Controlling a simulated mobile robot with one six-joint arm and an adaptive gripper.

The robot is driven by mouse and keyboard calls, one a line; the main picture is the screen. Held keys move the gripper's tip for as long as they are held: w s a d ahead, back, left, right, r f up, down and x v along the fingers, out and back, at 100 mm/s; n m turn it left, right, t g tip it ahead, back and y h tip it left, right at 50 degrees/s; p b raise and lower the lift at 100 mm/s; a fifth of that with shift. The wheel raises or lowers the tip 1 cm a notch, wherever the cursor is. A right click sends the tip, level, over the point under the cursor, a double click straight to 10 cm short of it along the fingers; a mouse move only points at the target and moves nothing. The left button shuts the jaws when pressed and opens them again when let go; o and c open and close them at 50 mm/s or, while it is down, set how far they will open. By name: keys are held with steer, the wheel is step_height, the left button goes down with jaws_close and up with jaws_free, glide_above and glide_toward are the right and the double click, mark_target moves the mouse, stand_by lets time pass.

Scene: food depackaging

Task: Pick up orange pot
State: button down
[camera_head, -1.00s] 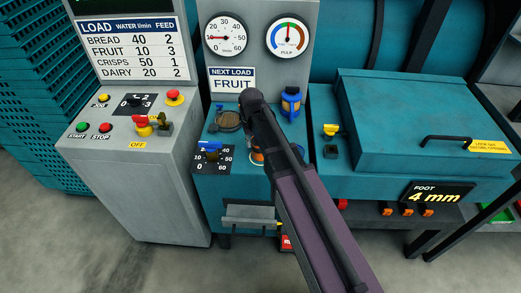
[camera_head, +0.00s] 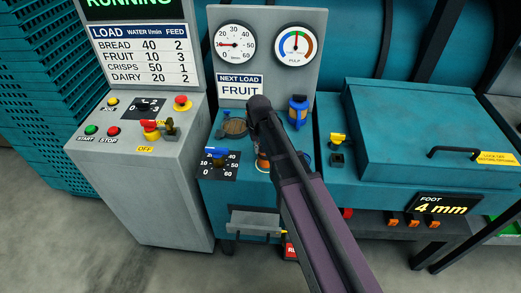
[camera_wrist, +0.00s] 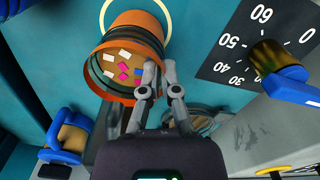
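The orange pot (camera_wrist: 105,44) is in the upper left of the wrist view, its open mouth toward the camera. It has a dark band and holds small white and pink pieces. In the head view a small part of the orange pot (camera_head: 263,164) shows beside my arm, above the teal cabinet top. My gripper (camera_wrist: 160,70) has its fingertips at the pot's right rim, one overlapping the rim and the other just outside it. A narrow gap shows between the fingers; whether they grip the wall is unclear. My arm hides the gripper's fingers in the head view.
A dial with a blue-handled knob (camera_head: 218,154) is close left of the pot. A round strainer-like fitting (camera_head: 235,127) and a blue-capped container (camera_head: 298,111) stand behind. The gauge panel (camera_head: 267,20) rises at the back. A teal lidded box (camera_head: 410,110) is right.

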steer(key=shift+r+p, duration=0.75)
steer(key=shift+r, duration=0.05)
steer(key=s, duration=1.8)
steer(key=shift+a+f, duration=0.15)
steer(key=shift+a, duration=0.15)
